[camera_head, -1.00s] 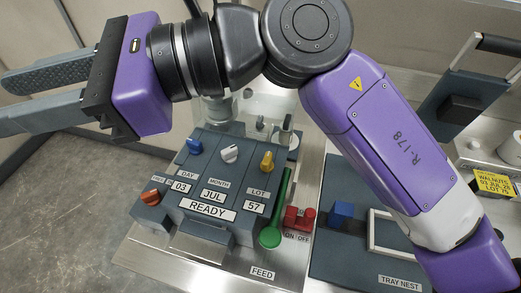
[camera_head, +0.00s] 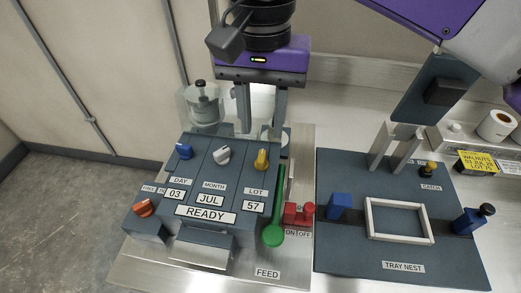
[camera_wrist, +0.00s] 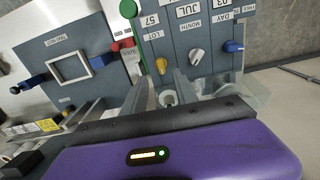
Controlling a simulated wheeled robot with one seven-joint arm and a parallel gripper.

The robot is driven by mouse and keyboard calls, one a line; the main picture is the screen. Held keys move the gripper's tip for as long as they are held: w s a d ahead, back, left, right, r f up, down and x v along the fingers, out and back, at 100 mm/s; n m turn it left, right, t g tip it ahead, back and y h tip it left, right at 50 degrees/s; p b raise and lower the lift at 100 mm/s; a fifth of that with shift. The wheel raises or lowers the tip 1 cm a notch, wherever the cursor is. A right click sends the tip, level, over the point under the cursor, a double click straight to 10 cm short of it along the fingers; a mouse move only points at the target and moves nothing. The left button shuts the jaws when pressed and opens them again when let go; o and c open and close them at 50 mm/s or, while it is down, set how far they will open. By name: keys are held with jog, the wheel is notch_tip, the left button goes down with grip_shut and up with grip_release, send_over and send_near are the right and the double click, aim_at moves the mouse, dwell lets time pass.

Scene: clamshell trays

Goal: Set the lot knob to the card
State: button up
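The lot knob (camera_head: 262,159) is yellow and sits on the right column of the blue-grey panel (camera_head: 228,172). It also shows in the wrist view (camera_wrist: 161,66). The lot window (camera_head: 254,206) under it reads 57. The yellow card (camera_head: 478,162) stands at the right and seems to read WALNUTS, 03 JUL 26, LOT 75; the small print is hard to read. My gripper (camera_head: 262,122) points down behind and above the lot knob, its two fingers apart with nothing between them. In the wrist view the knob appears just beyond the gap between the fingertips (camera_wrist: 161,88).
The blue day knob (camera_head: 184,151) and white month knob (camera_head: 222,154) sit left of the lot knob. A green lever (camera_head: 273,235) and red switch (camera_head: 298,215) are close on its right. The tray nest (camera_head: 402,258) lies farther right. READY shows on the panel.

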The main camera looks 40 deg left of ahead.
aim_at(261, 157)
jog(key=shift+f, duration=3.9)
jog(key=shift+c, duration=0.2)
grip_shut()
